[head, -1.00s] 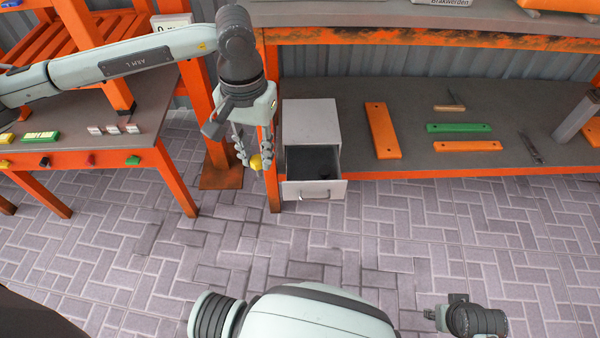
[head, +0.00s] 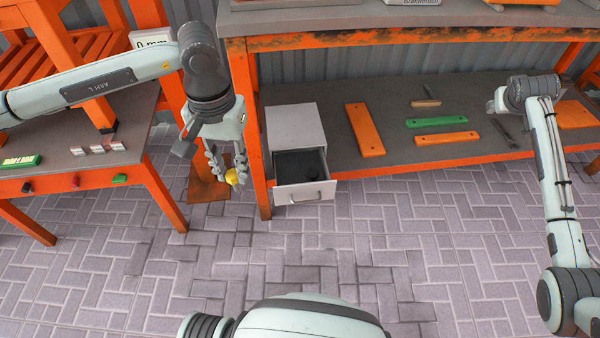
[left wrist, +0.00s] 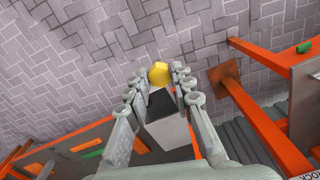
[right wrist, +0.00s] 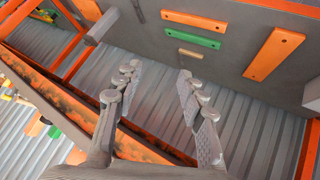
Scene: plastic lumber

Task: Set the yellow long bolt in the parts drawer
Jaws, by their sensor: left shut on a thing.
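The yellow long bolt (head: 232,178) is held between the fingertips of my left gripper (head: 228,174), over the floor just left of the parts drawer. Its yellow head (left wrist: 159,73) also shows between the fingers in the left wrist view; its shank cannot be made out. The parts drawer (head: 305,193) is pulled open from a grey-white cabinet on the lower shelf. Its dark interior shows, with small dark shapes that I cannot identify. My right gripper (right wrist: 157,85) is open and empty in the right wrist view, above the shelf's right part.
On the lower shelf (head: 400,180) lie a wide orange bar (head: 365,130), a green bar (head: 436,122), an orange bar (head: 447,138) and a wooden-handled tool (head: 425,103). An orange bench leg (head: 250,140) stands between my left gripper and the cabinet. A side table (head: 95,160) stands left.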

